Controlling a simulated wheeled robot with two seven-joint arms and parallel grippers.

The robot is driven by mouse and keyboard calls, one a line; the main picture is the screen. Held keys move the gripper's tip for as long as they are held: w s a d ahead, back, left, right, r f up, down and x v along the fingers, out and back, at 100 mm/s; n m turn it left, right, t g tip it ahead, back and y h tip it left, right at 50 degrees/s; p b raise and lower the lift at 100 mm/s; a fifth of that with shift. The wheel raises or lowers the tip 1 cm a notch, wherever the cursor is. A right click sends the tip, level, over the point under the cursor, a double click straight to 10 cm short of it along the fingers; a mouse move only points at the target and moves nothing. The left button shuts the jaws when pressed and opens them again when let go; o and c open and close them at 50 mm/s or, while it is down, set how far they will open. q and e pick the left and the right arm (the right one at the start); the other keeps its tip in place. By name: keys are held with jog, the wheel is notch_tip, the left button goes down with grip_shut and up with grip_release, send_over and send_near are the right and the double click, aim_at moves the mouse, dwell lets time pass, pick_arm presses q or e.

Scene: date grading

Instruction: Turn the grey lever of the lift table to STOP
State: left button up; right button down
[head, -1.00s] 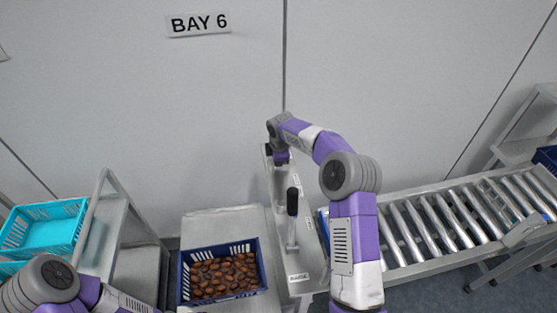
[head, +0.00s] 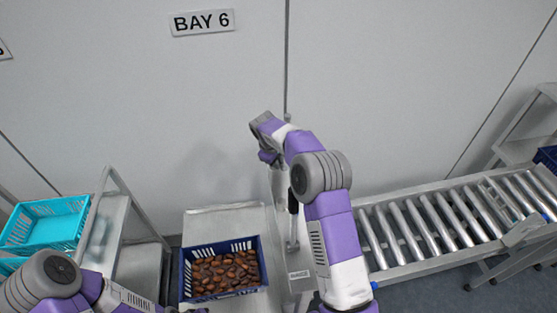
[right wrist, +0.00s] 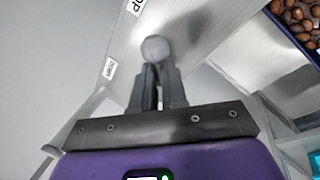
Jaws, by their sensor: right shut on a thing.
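The grey lever's round knob (right wrist: 155,48) shows in the right wrist view, between the fingertips of my right gripper (right wrist: 158,80). The gripper is shut on it. Beside it are a label (right wrist: 109,68) that seems to read DOWN and a cut-off label (right wrist: 136,5) ending in OP. In the head view my right gripper (head: 267,157) is at the far end of the narrow control panel (head: 300,284), and the lever there is mostly hidden by my arm.
A black-handled lever (head: 293,202) stands on the same panel, close to my right arm. A blue crate of dates (head: 182,270) sits on the lift table (head: 225,218). A roller conveyor (head: 430,228) lies to the right. Turquoise crates (head: 45,226) and a metal cart (head: 113,215) are left.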

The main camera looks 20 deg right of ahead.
jog(key=shift+w+a+m, duration=0.1)
jog(key=shift+a+m, duration=0.25)
jog(key=shift+m, duration=0.05)
jog(key=c, duration=1.2)
grip_release()
jog(key=shift+w, duration=0.1)
jog(key=shift+d+r, duration=0.1)
jog(key=shift+r, duration=0.35)
jog(key=w+v, duration=0.1)
jog(key=v, duration=0.5)
jog(key=shift+s+a+r, duration=0.3)
jog(key=shift+s+a, duration=0.05)
jog(key=shift+s, duration=0.2)
